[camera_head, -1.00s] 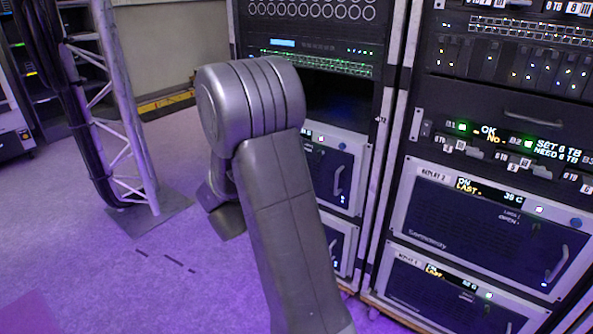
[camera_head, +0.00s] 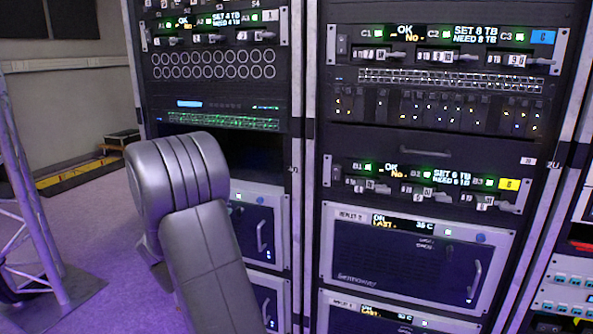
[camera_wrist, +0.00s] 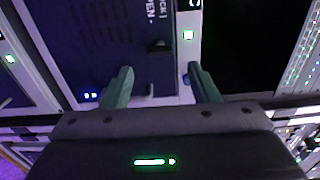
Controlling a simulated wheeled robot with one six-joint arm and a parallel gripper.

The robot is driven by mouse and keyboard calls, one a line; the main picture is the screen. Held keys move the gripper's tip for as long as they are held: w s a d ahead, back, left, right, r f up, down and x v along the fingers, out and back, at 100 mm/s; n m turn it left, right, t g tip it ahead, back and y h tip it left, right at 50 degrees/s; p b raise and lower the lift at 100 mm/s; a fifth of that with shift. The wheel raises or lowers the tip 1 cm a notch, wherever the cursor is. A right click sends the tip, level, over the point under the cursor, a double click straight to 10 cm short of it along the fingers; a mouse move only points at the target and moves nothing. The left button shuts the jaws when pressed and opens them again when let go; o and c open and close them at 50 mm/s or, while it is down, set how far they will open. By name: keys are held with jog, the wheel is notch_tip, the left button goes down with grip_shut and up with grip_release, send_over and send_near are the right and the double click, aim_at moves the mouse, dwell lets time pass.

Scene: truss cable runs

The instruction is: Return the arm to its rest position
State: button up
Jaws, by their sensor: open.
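My gripper (camera_wrist: 160,88) shows in the wrist view with its two greenish fingers spread wide apart and nothing between them. Beyond the fingers is a dark rack unit front with white lettering and a lit green square light. The fingers appear apart from it, though the exact gap cannot be told. In the head view my grey arm rises at the left in front of the rack, bent at a ribbed joint. My gripper is hidden from the head view.
Two tall equipment racks (camera_head: 307,120) stand ahead, with handled units such as the replay unit (camera_head: 410,262). A metal truss (camera_head: 30,215) with a base plate stands at the left. A cabinet with teal ports (camera_head: 572,278) is at the right edge. Purple floor (camera_head: 110,240) lies between truss and rack.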

aim_at(236, 213)
jog(key=b+x, duration=0.1)
jog(key=x, duration=0.4)
jog(key=shift+s, duration=0.1)
jog(key=p+v, duration=0.4)
jog(key=v, duration=1)
jog(key=b+x, duration=0.4)
jog(key=x, duration=1)
jog(key=shift+w+d, duration=0.1)
jog(key=shift+w, duration=0.15)
jog(key=n+p, duration=0.2)
jog(key=n, duration=0.1)
jog(key=shift+s+r, duration=0.15)
jog(key=shift+r, duration=0.2)
jog(key=n+p, duration=0.5)
jog(key=p, duration=0.1)
jog(key=shift+n, duration=0.4)
jog(key=n+p, duration=0.4)
jog(key=p, duration=0.1)
jog(key=n+p, duration=0.2)
jog(key=p, duration=0.1)
jog(key=shift+a+r, duration=0.15)
jog(key=shift+a, duration=0.1)
jog(key=n+p, duration=0.3)
jog(key=shift+f, duration=0.2)
